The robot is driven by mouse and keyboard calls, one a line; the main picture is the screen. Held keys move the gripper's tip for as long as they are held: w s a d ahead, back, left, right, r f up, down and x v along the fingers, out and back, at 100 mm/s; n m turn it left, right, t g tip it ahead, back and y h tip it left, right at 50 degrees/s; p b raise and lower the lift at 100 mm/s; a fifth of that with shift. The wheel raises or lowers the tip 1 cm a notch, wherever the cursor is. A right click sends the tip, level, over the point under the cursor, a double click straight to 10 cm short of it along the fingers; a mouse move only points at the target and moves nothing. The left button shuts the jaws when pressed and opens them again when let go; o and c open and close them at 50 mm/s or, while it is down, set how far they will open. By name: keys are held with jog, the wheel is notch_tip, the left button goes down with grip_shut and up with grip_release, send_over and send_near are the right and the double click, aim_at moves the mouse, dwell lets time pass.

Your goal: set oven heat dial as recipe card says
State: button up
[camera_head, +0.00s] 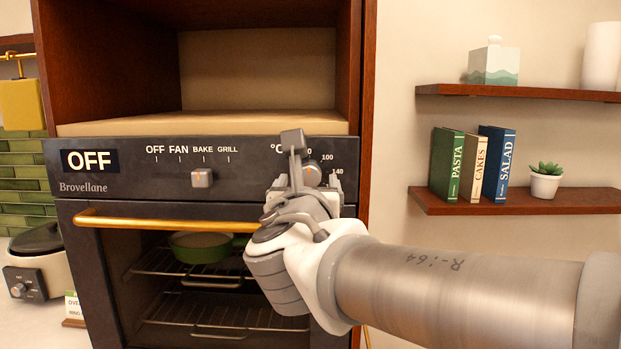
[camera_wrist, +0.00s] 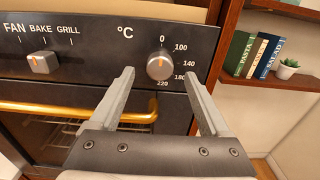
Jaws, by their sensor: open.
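The heat dial (camera_wrist: 160,66) is a round grey knob with an orange mark that stands about upright, toward the 0, in the wrist view. Around its right side run 0, 100, 140, 180 and 220, under a °C sign. My gripper (camera_wrist: 159,78) is open, with one finger on each side of the dial; I cannot tell whether they touch it. In the head view the dial (camera_head: 312,174) is partly hidden by my gripper (camera_head: 300,162). A small card (camera_head: 73,306) stands at the lower left, cut off by the oven; its text is not fully readable.
The oven's display (camera_head: 90,161) reads OFF. The mode knob (camera_head: 201,178) sits below BAKE. A brass door handle (camera_head: 165,222) runs below the panel. A green pot (camera_head: 200,247) is inside the oven. Shelves with books (camera_head: 495,165) hang at the right.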

aim_at(309, 175)
jog(key=shift+w+d, duration=0.1)
jog(key=shift+w, duration=1.85)
jog(key=shift+c, duration=0.2)
grip_shut()
